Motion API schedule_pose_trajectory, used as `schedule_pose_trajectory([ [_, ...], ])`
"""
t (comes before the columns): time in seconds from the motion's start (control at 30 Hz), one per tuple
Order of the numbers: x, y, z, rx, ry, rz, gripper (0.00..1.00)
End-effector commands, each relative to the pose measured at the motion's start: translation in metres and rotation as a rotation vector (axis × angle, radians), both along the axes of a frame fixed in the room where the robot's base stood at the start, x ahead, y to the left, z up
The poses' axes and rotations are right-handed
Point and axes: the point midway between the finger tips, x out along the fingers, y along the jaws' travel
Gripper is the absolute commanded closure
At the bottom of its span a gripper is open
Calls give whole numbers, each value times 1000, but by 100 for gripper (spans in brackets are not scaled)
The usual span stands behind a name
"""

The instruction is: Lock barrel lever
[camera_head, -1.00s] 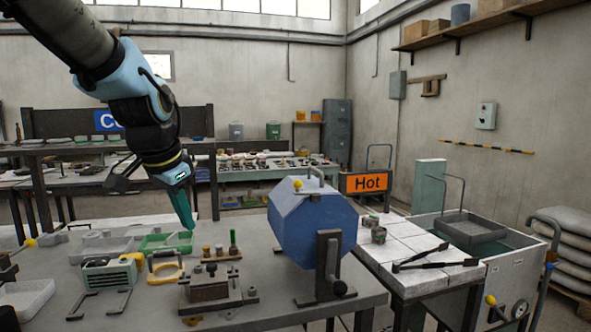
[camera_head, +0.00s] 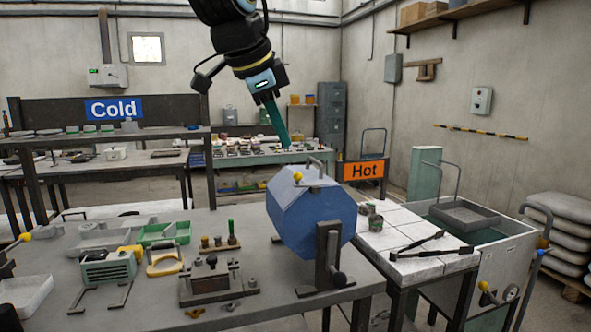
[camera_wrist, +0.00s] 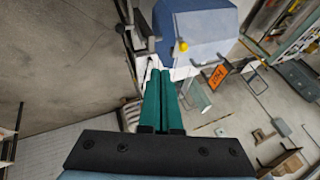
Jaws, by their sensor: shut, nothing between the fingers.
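The blue faceted barrel (camera_head: 312,215) sits on a dark stand at the right end of the grey workbench. Its lever, a metal bar with a yellow knob (camera_head: 297,176), is at the top of the barrel. In the wrist view the barrel (camera_wrist: 195,35) and the yellow knob (camera_wrist: 182,46) show beyond my fingertips. My gripper (camera_head: 287,143) has teal fingers that are shut and empty. It hangs in front of and above the barrel's top in the head view, apart from the knob. In the wrist view the fingers of my gripper (camera_wrist: 159,75) lie close together.
A white-tiled table (camera_head: 400,235) with tongs (camera_head: 430,247) and small cups stands right of the barrel, by the orange Hot sign (camera_head: 363,170). On the bench's left are a green tray (camera_head: 165,232), a clamp block (camera_head: 212,280) and a yellow-handled tool (camera_head: 163,262). The space above the bench is mostly clear.

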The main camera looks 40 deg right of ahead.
Motion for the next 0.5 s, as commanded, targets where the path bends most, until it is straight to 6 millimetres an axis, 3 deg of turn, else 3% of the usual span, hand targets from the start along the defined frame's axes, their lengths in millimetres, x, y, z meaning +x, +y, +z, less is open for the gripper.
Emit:
schedule_pose_trajectory([
  [0.17,2,-6,-9,3,2,0,100],
  [0.5,13,-39,-63,7,3,2,100],
])
